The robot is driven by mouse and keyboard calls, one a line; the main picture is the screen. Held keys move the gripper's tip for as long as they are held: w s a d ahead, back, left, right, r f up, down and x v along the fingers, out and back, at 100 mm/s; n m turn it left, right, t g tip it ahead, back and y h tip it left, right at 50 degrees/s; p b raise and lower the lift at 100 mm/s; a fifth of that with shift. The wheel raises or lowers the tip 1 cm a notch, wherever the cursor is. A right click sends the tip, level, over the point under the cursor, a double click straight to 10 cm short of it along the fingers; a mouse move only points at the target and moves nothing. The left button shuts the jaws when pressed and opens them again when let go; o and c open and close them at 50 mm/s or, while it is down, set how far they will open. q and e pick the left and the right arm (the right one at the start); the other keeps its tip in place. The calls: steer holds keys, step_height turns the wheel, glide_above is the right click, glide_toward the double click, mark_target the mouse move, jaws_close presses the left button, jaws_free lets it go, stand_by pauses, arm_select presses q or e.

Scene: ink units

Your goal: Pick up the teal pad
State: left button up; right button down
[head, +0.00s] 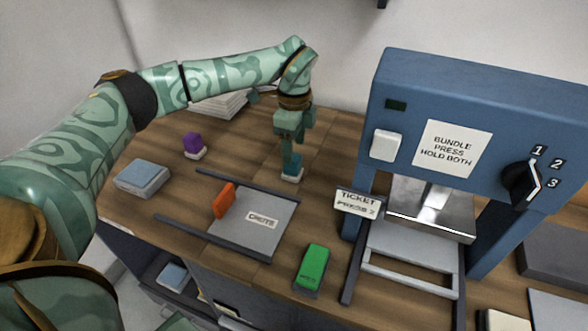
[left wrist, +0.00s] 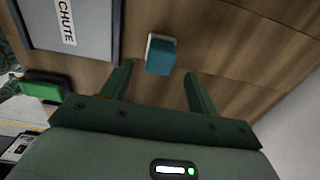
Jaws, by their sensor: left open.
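The teal pad (head: 293,168) stands on the wooden counter on a small pale base, behind the grey chute plate. In the left wrist view the teal pad (left wrist: 161,56) lies just ahead of the fingertips, between their lines. My left gripper (head: 291,146) points down right above the pad and partly hides it in the head view. Its two fingers (left wrist: 160,76) are apart with nothing between them. I cannot tell whether a fingertip touches the pad. My right gripper is not in view.
The chute plate (head: 265,223) lies between dark rails, with an orange block (head: 224,201) on it. A purple block (head: 193,144), a blue-grey box (head: 142,178) and a green block (head: 313,264) stand around it. The blue press (head: 450,100) with ticket sign (head: 357,203) is at the right.

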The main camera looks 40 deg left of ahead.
arm_select(q)
steer(key=f+b, duration=0.2)
steer(key=f, duration=0.3)
steer(key=shift+a+f, duration=0.2)
steer(key=shift+r, duration=0.15)
steer(key=shift+s, duration=0.1)
steer(key=shift+c, duration=0.3)
steer(key=c, duration=1)
step_height(320, 180, up, 10)
steer(key=p, duration=0.3)
